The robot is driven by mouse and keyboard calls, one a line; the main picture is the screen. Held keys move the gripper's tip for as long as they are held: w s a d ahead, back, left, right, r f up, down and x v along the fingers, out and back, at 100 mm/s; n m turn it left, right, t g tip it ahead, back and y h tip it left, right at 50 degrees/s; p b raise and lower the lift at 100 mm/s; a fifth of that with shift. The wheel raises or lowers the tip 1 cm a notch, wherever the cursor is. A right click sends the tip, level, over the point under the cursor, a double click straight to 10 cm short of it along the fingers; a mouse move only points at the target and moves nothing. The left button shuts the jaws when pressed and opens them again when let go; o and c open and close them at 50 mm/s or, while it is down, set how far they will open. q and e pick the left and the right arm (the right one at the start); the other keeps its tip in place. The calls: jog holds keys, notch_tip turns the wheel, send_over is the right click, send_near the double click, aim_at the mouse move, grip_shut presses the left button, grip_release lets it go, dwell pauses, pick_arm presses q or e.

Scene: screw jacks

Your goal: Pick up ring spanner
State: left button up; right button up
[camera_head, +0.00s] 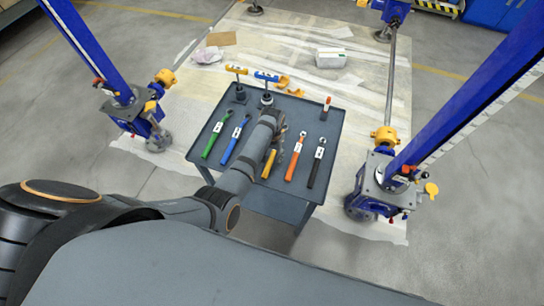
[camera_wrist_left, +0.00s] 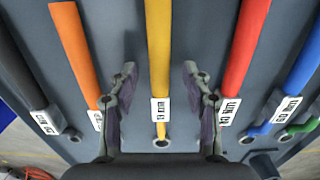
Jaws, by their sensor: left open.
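Several tools with coloured handles lie side by side on the grey tray table (camera_head: 330,178). The yellow-handled tool (camera_wrist_left: 158,45) lies between the two fingers of my open, empty left gripper (camera_wrist_left: 160,92) in the wrist view. In the head view, part of its yellow handle (camera_head: 269,165) shows beside my left arm, and the gripper (camera_head: 279,146) hangs over the table. Orange (camera_head: 294,160) and black (camera_head: 317,164) tools lie to the right, blue (camera_head: 235,140) and green (camera_head: 217,135) to the left. A red one (camera_wrist_left: 243,55) shows in the wrist view. I cannot tell which is the ring spanner. My right gripper is not in view.
Blue screw jacks stand left (camera_head: 140,112) and right (camera_head: 385,180) of the table. Yellow- and blue-topped tools (camera_head: 267,85) stand at its back edge. A white box (camera_head: 330,58) lies on the floor sheet behind. Neighbouring handles lie close outside both fingers.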

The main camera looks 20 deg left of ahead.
pick_arm(q)
jog(key=shift+f, duration=0.15)
jog(key=shift+c, duration=0.4)
grip_shut()
